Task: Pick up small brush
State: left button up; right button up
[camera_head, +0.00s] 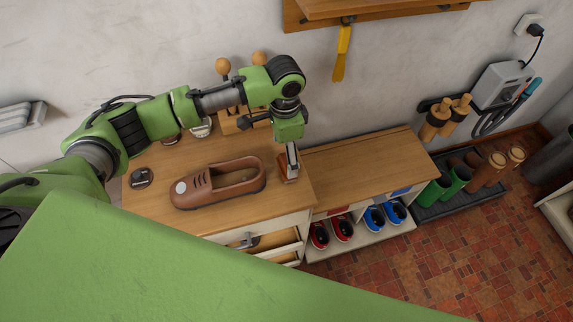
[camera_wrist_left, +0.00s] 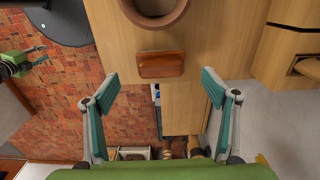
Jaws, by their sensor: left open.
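The small brush (camera_wrist_left: 161,66) shows in the left wrist view as a reddish-brown wooden block lying on the cabinet top near its edge. In the head view the brush (camera_head: 286,176) is partly hidden by the left gripper. My left gripper (camera_wrist_left: 160,88) is open and empty, pointing down above the brush. In the left wrist view its fingers stand wide on either side, apart from the brush. What appears to be my right gripper (camera_wrist_left: 32,62) shows small at the left edge of that view, away from the cabinet; its jaws are unclear.
A brown shoe (camera_head: 217,184) lies left of the brush, with a dark round tin (camera_head: 141,178) farther left. A wooden holder (camera_head: 242,121) stands behind. A lower bench (camera_head: 365,160) with shoes beneath adjoins at right. A drawer (camera_head: 270,243) is open in front.

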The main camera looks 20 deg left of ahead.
aim_at(286, 162)
pick_arm(q)
notch_tip(286, 162, down, 2)
jog(key=shift+d+f+p, duration=0.1)
jog(key=shift+f+p, duration=0.05)
jog(key=shift+p, duration=0.5)
notch_tip(286, 162, down, 2)
jog(key=shift+w+f, duration=0.1)
jog(key=shift+f, duration=0.1)
jog(key=shift+w+f, duration=0.1)
jog(key=shift+f, duration=0.3)
jog(key=c, duration=1.2)
jog(key=shift+r, duration=0.1)
jog(key=shift+c, duration=0.2)
pick_arm(e)
jog(key=shift+t, duration=0.3)
jog(key=shift+w+r, duration=0.5)
jog(key=shift+w, duration=0.4)
jog(key=shift+w+r, duration=0.45)
jog(key=shift+w, duration=0.45)
